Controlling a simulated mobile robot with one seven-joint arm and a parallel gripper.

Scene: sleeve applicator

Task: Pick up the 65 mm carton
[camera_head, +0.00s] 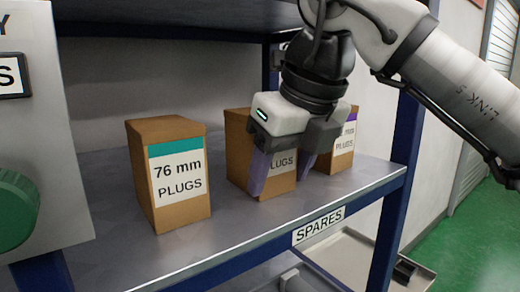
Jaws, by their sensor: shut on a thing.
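My gripper (280,186) reaches down over the middle carton (238,152) on the shelf, with one finger in front of it and the other at its right side. It is shut on this brown carton, which still appears to stand upright on the shelf. The gripper hides the carton's size number and upper label; only "LUGS" shows between the fingers. I cannot read which carton is the 65 mm one. A carton with a purple band (345,148) stands just right of the gripper, its number mostly hidden.
A "76 mm PLUGS" carton (170,175) with a teal band stands left, apart from the middle carton. The metal shelf (240,222) has a blue front edge with a "SPARES" label (318,225). An upper shelf (180,18) hangs above. A grey cabinet (45,130) stands far left.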

